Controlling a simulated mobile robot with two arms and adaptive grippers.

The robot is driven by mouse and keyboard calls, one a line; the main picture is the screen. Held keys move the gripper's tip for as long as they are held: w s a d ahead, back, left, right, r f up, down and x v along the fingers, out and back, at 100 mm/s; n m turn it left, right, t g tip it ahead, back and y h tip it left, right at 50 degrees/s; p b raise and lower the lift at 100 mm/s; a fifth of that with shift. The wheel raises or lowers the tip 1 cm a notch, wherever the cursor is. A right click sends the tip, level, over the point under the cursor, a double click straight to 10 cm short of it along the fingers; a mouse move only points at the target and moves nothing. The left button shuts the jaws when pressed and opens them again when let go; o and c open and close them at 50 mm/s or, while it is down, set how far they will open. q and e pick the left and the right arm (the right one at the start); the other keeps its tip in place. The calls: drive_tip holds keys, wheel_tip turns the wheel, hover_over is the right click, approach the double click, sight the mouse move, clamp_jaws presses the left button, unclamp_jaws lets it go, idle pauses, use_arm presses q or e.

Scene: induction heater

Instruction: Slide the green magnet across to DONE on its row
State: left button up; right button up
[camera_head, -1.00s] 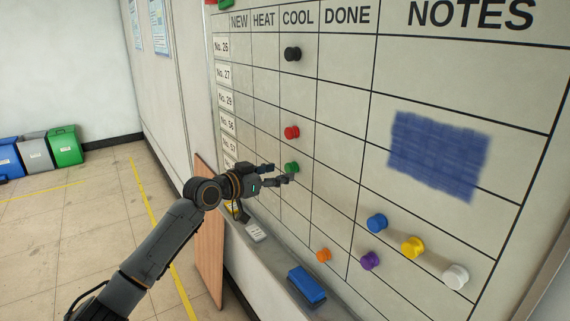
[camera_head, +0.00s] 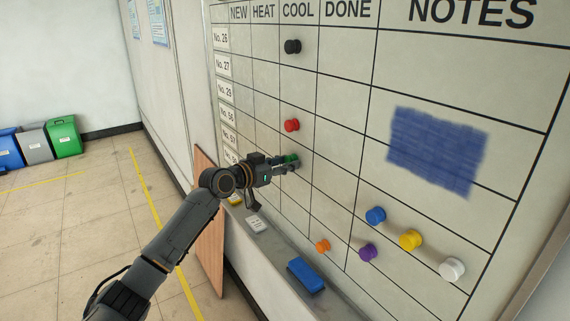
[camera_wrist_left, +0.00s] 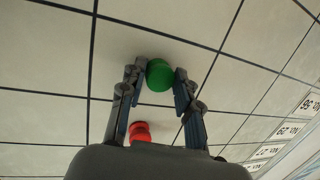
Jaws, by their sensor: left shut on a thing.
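The green magnet (camera_head: 291,159) is on the whiteboard in the COOL column, in a row below the red magnet (camera_head: 292,125). My left gripper (camera_head: 288,163) is at the board with its fingers on either side of the green magnet and shut on it. In the left wrist view the green magnet (camera_wrist_left: 160,75) sits between the fingertips, and the red magnet (camera_wrist_left: 140,131) shows nearer the gripper body. The DONE heading (camera_head: 347,10) is at the top, one column right of COOL. My right gripper is not in view.
A black magnet (camera_head: 293,46) is higher in the COOL column. Orange (camera_head: 322,246), purple (camera_head: 367,252), blue (camera_head: 375,215), yellow (camera_head: 410,240) and white (camera_head: 452,268) magnets are lower right. A blue eraser (camera_head: 306,275) lies on the ledge. The DONE cells right of the green magnet look clear.

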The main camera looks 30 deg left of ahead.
sight(333, 184)
use_arm(q)
drive_tip(key=shift+s+d+p, duration=0.25)
drive_tip(key=shift+d+p, duration=0.3)
drive_tip(key=shift+p, duration=0.15)
drive_tip(key=shift+s+d+r+p, duration=0.1)
drive_tip(key=shift+s+d+p, duration=0.1)
drive_tip(key=shift+d+p, duration=0.3)
drive_tip(key=shift+s+d+p, duration=0.2)
drive_tip(key=shift+d+p, duration=0.2)
drive_tip(key=shift+d, duration=0.15)
drive_tip(key=shift+s+d+r+p, duration=0.1)
drive_tip(key=shift+s+d+p, duration=0.15)
drive_tip(key=shift+d+p, duration=0.4)
drive_tip(key=shift+s+d+f+p, duration=0.1)
drive_tip(key=shift+s+d+p, duration=0.2)
drive_tip(key=shift+d+p, duration=0.3)
drive_tip(key=shift+s+d+r+p, duration=0.1)
drive_tip(key=shift+s+d+p, duration=0.15)
drive_tip(key=shift+d+p, duration=0.4)
drive_tip(key=shift+s+d, duration=0.2)
drive_tip(key=shift+d, duration=0.3)
drive_tip(key=shift+s+d, duration=0.2)
drive_tip(key=shift+d, duration=0.3)
drive_tip(key=shift+s+d, duration=0.4)
drive_tip(key=shift+d, duration=0.5)
drive_tip(key=shift+s+d, duration=0.35)
drive_tip(key=shift+d, duration=0.55)
drive_tip(key=shift+s+d, duration=0.4)
drive_tip(key=shift+d, duration=0.5)
drive_tip(key=shift+c, duration=0.2)
